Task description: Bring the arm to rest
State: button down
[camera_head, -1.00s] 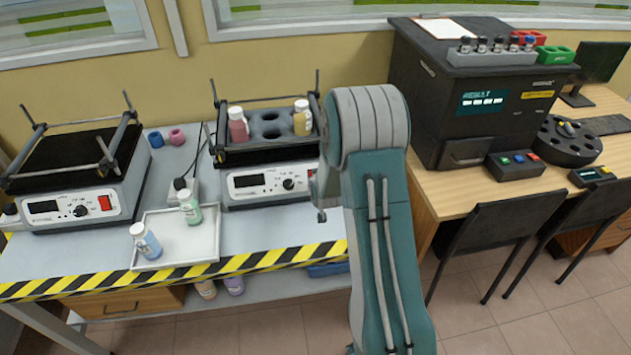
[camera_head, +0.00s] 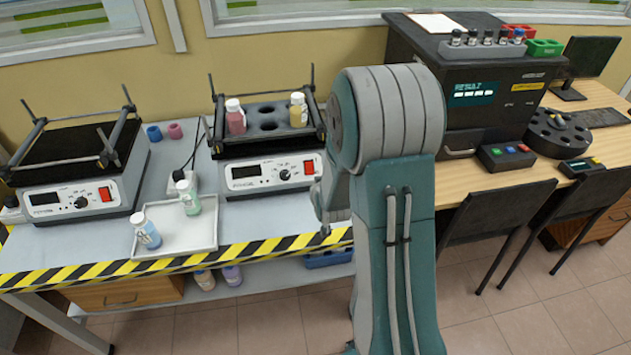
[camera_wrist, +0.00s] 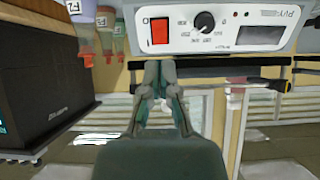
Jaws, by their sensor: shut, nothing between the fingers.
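My arm (camera_head: 400,240) is folded upright in the front middle of the head view, with its rounded grey joint on top. It covers the gap between the workbench and the desk. My gripper (camera_wrist: 160,66) shows in the wrist view, with its fingers together and nothing between them. In the head view the gripper itself cannot be made out clearly; a small grey part of my arm shows left of the big link. The wrist view looks upside down at a shaker front panel (camera_wrist: 215,32) with a red switch, beyond the fingers.
A shaker (camera_head: 270,174) holding a red and a yellow bottle stands left of my arm; another shaker (camera_head: 70,198) is farther left. A white tray (camera_head: 180,240) holds two bottles. A black analyser (camera_head: 485,110) stands on the desk at right, with chairs (camera_head: 490,215) before it.

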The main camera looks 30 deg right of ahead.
jog(key=shift+s+a+r, duration=0.15)
jog(key=shift+s+a, duration=0.05)
jog(key=shift+s, duration=0.2)
jog(key=shift+d, duration=0.15)
jog(key=s+a+r+n+g+y, duration=0.1)
jog(key=s+a+r, duration=0.4)
jog(key=r, duration=0.3)
jog(key=s+a+r+n+g+y, duration=0.1)
jog(key=s+a+r, duration=0.3)
jog(key=r, duration=0.3)
jog(key=s+a+r+g, duration=0.1)
jog(key=s+a+r, duration=0.1)
jog(key=s, duration=0.6)
jog(key=s+a+r+n+g+y, duration=0.1)
jog(key=s+a+r+g, duration=0.1)
jog(key=s, duration=0.7)
notch_tip(320, 180, up, 3)
jog(key=shift+a+f, duration=0.15)
jog(key=shift+a, duration=0.55)
